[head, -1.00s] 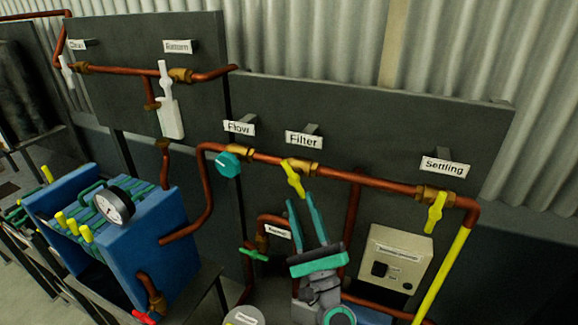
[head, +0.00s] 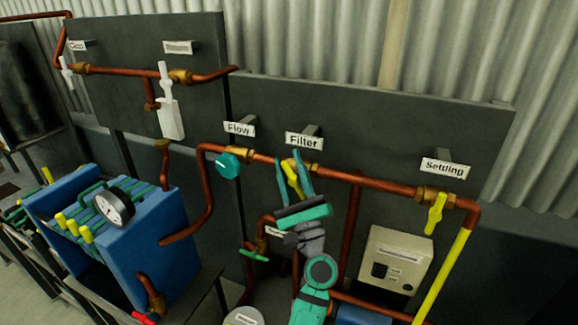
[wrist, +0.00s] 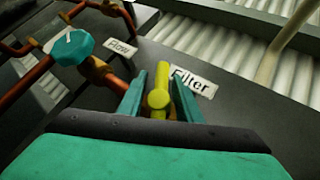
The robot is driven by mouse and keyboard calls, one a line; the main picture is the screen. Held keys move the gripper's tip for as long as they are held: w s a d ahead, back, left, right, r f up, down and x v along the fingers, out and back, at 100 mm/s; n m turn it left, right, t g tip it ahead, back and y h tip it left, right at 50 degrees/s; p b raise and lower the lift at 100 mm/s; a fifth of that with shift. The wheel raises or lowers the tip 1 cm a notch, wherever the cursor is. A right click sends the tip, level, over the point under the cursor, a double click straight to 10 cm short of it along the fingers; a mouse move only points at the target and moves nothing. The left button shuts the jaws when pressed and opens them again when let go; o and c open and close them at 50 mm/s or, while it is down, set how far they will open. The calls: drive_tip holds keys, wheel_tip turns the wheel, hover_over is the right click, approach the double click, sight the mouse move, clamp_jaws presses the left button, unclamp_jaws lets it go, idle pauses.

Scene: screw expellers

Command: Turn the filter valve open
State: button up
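The yellow filter valve handle (head: 293,181) hangs down from the copper pipe under the "Filter" label (head: 304,141). My gripper (head: 293,175) reaches up to it, with one teal finger on each side of the handle. In the wrist view the yellow handle (wrist: 158,98) stands between the two fingers of my gripper (wrist: 159,97). Gaps seem to show between the fingers and the handle, so the fingers look open around it. The wrist view also shows the "Filter" label (wrist: 193,81) just beyond the fingers.
The teal flow knob (head: 228,165) is left of the filter valve on the same pipe. The yellow settling valve (head: 435,213) hangs to the right. A beige control box (head: 394,262) is below right. A blue filter press with a gauge (head: 115,206) stands at left.

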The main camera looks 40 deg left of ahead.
drive_tip(key=shift+c, duration=0.4)
drive_tip(key=shift+a, duration=0.1)
clamp_jaws()
drive_tip(key=shift+f+n+g, duration=0.1)
drive_tip(key=shift+n+g, duration=0.5)
drive_tip(key=n+g, duration=0.2)
drive_tip(key=n, duration=0.1)
drive_tip(key=shift+a+f+g+h, duration=0.25)
drive_tip(key=shift+f+g+h, duration=0.1)
drive_tip(key=shift+g+h, duration=0.05)
drive_tip(key=f+n+g+h, duration=0.1)
drive_tip(key=n+h, duration=0.1)
drive_tip(key=n+g+h, duration=0.1)
drive_tip(key=n+h, duration=0.1)
drive_tip(key=f+n+g+h, duration=0.1)
drive_tip(key=n+g, duration=0.1)
drive_tip(key=shift+s+a+f+h, duration=0.15)
drive_tip(key=shift+a+f+h, duration=0.2)
drive_tip(key=shift+h, duration=0.05)
